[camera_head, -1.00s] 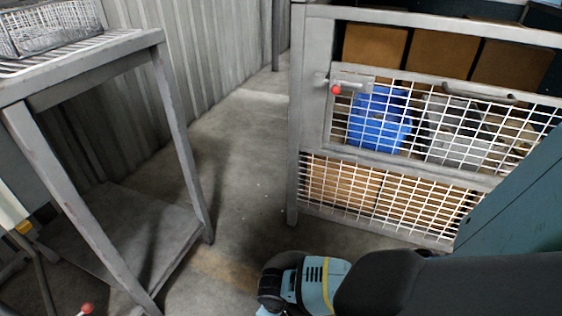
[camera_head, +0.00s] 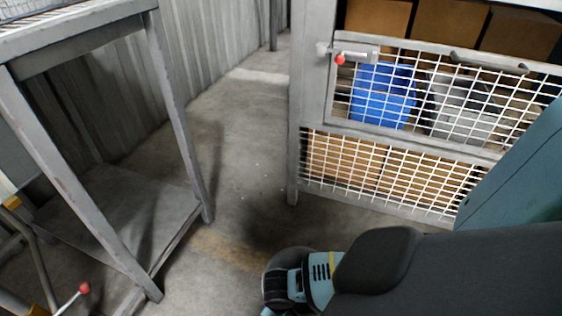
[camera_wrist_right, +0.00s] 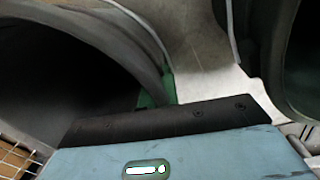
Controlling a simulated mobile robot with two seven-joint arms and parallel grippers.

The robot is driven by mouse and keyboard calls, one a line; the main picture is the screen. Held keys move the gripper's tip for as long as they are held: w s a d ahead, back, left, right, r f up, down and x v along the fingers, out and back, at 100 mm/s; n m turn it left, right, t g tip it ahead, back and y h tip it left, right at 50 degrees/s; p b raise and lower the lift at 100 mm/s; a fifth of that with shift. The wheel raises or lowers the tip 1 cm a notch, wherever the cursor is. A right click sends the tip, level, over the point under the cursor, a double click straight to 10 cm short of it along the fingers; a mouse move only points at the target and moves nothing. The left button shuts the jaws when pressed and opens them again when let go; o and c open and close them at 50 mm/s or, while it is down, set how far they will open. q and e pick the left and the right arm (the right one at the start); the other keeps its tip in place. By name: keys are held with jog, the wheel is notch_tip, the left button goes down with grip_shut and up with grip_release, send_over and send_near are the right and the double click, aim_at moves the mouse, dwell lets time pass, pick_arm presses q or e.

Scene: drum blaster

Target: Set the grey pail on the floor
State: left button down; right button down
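In the head view, a grey container (camera_head: 462,112) sits behind the white mesh of the cage door; I cannot tell whether it is the grey pail. A blue container (camera_head: 383,97) is beside it, to the left. My right arm comes in at the lower right, its light blue wrist part above the floor, and its gripper is hidden there. In the right wrist view, the blue gripper body with a black plate fills the bottom. Large dark rounded shapes stand beyond it; I cannot tell what they are. The fingertips are not clear. My left gripper is not in view.
The cage door (camera_head: 408,91) is shut, with a red-knobbed latch (camera_head: 340,59). A metal table (camera_head: 75,34) stands at left. Bare concrete floor (camera_head: 245,150) lies between table and cage.

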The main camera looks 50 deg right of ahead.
jog(key=c, duration=2.1)
grip_release()
jog(key=shift+f, duration=0.15)
jog(key=o, duration=0.4)
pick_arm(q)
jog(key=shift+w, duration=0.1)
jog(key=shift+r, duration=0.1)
